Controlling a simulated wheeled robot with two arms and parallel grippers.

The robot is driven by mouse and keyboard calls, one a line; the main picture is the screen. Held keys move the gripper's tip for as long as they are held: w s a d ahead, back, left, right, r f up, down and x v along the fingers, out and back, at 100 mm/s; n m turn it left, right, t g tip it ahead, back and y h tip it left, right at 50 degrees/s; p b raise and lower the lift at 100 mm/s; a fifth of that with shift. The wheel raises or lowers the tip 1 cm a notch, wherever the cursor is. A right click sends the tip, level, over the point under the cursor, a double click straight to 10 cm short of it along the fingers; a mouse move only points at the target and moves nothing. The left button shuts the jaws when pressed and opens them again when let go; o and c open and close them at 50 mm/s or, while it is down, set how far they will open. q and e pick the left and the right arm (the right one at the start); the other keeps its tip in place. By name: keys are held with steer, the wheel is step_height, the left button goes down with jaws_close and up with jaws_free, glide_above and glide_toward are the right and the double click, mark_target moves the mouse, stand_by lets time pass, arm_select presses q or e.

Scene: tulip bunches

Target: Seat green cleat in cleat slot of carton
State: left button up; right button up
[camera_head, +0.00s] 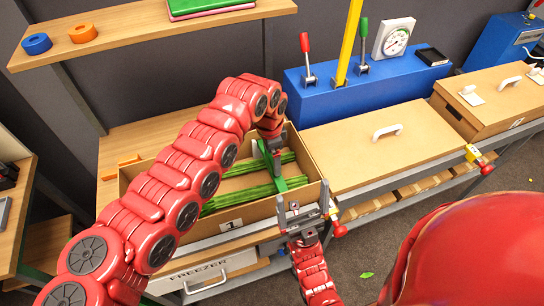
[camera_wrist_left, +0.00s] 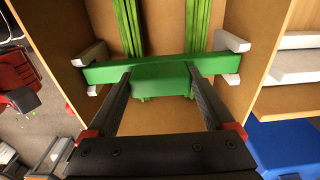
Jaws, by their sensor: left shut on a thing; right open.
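The green cleat (camera_wrist_left: 108,72) is a bar with a thicker middle block, lying across the open carton (camera_head: 236,222) marked 1. My left gripper (camera_head: 270,139) reaches down into the carton; in the left wrist view its fingers (camera_wrist_left: 160,78) are shut on the middle block. White brackets (camera_wrist_left: 90,54) (camera_wrist_left: 233,42) stand at both carton walls, and the cleat's ends lie between the pairs as seen from above. How deep it sits I cannot tell. Green tulip stems (camera_wrist_left: 207,25) run under the cleat. My right gripper (camera_head: 302,212) is open and empty at the carton's front right corner.
A closed carton (camera_head: 375,150) with a white handle stands to the right. A blue box (camera_head: 350,100) with levers and a yellow post is behind. A shelf (camera_head: 150,25) with blue and orange rings is above left. A freezer drawer (camera_head: 215,280) is below.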

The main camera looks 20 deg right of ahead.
mark_target(271, 157)
arm_select(q)
steer(key=shift+f, duration=0.35)
steer(key=o, duration=1.3)
step_height(271, 157, up, 7)
steer(key=b, duration=0.3)
steer(key=shift+a+r, duration=0.1)
steer(key=shift+a, duration=0.05)
step_height(271, 157, up, 10)
steer(key=b, duration=0.1)
steer(key=shift+a+r, duration=0.15)
steer(key=shift+a, duration=0.2)
